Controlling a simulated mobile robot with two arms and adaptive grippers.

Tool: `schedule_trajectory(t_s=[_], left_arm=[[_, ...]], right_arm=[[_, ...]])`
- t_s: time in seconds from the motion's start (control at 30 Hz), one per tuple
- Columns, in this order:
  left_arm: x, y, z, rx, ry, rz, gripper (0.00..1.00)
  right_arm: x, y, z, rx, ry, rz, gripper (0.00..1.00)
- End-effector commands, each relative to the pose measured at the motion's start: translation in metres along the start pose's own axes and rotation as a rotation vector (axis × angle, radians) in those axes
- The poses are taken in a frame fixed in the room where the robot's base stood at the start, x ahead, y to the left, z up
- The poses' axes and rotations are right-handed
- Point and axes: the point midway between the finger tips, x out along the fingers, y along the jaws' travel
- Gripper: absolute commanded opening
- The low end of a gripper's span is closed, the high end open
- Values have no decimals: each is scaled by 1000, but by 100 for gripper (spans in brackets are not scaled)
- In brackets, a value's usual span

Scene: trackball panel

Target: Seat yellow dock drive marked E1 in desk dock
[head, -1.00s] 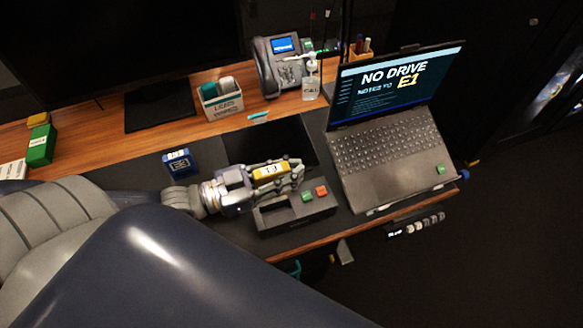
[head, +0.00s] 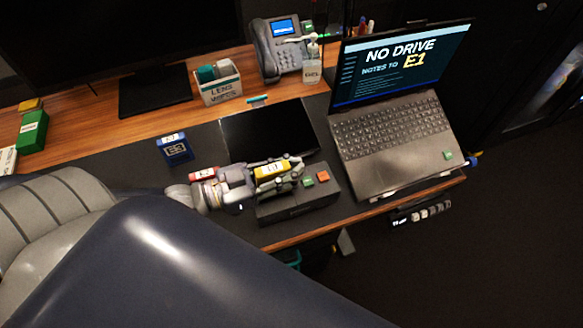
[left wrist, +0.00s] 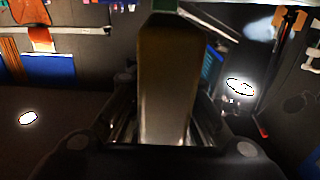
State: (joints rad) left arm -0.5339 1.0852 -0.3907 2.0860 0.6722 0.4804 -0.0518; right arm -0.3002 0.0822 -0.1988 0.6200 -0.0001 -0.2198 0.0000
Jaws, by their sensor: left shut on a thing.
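The yellow drive marked E1 (head: 271,170) is held in my left gripper (head: 284,169), which is shut on it. In the left wrist view the drive (left wrist: 168,85) is a dark brownish block between the fingers. The dark desk dock (head: 300,204), with a green and an orange-red button on top, lies just in front of and below the gripper. The hand hides the dock's left rear part, so any slot and any contact with the drive cannot be seen. My right gripper is not in view.
A blue drive (head: 174,148) stands behind my left wrist, and a red item (head: 202,174) lies beside the wrist. The open laptop (head: 391,138) is right of the dock. A black pad (head: 268,133) lies behind the hand. The desk's front edge is close before the dock.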

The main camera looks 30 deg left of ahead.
Motion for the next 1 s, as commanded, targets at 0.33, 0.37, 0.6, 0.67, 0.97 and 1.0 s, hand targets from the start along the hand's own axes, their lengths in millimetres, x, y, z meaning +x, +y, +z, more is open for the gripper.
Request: schedule_trajectory(t_s=[0.33, 0.37, 0.6, 0.67, 0.97, 1.0], left_arm=[[0, 0, -1, 1, 1, 0, 0], [0, 0, -2, 1, 1, 0, 0], [0, 0, -1, 1, 2, 0, 0], [0, 0, -1, 1, 1, 0, 0], [0, 0, -1, 0, 1, 0, 0], [0, 0, -1, 0, 1, 0, 0]], right_arm=[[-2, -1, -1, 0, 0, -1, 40], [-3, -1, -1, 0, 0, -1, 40], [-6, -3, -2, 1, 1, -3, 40], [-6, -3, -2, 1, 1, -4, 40], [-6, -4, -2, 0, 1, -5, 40], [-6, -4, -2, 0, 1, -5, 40]])
